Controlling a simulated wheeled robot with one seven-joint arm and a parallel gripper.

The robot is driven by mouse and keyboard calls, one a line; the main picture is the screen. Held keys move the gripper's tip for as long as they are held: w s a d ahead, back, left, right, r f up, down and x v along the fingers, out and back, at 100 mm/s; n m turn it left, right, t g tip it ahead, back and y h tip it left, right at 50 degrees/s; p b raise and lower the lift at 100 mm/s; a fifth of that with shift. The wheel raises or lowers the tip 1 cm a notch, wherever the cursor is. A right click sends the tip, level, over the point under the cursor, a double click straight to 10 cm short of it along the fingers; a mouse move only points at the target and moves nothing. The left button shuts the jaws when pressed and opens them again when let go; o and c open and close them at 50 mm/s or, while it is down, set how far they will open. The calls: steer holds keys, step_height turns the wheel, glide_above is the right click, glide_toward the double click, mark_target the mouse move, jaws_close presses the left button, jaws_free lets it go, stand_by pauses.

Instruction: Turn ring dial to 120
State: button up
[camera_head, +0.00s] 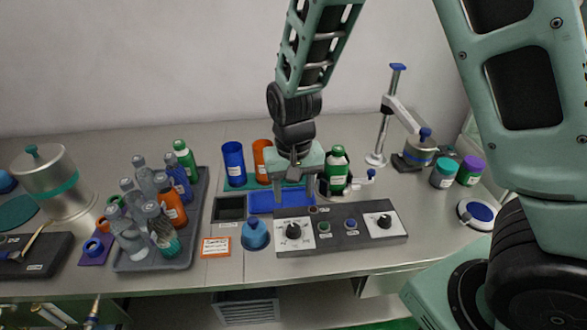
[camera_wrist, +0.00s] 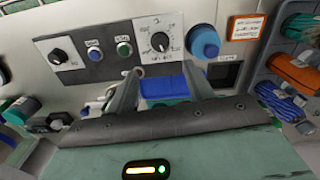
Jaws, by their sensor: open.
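A dark control panel (camera_head: 338,237) lies on the bench with two black dials on white plates. The left dial (camera_head: 294,231) is beside a blue squat bottle; in the wrist view it is the larger dial (camera_wrist: 160,42), with scale marks around it. The right dial (camera_head: 384,221) also shows in the wrist view (camera_wrist: 58,56). The labels are too small to read, so I cannot tell which is the ring dial or its setting. My gripper (camera_head: 295,193) is open and empty, pointing down behind the left dial, apart from it; its fingers (camera_wrist: 162,84) straddle the view of a blue tray.
Green (camera_head: 324,225) and blue (camera_head: 351,223) buttons sit between the dials. The blue squat bottle (camera_head: 256,234) stands just left of the panel. A blue tray (camera_head: 266,203) and several bottles stand behind. A grey tray (camera_head: 190,254) of bottles is at left.

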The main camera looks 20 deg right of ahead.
step_height(320, 180, up, 6)
steer(key=shift+f, duration=0.1)
stand_by(0.5)
steer(key=s+a+r+n, duration=0.2)
steer(key=s+n, duration=0.3)
steer(key=s, duration=0.5)
steer(key=s+a+r+n, duration=0.3)
steer(key=s+a+n, duration=0.1)
steer(key=s, duration=0.6)
steer(key=shift+s+a+r+n+y, duration=0.2)
steer(key=shift+r+n+y, duration=0.1)
steer(key=shift+n, duration=0.3)
steer(key=shift+w, duration=0.1)
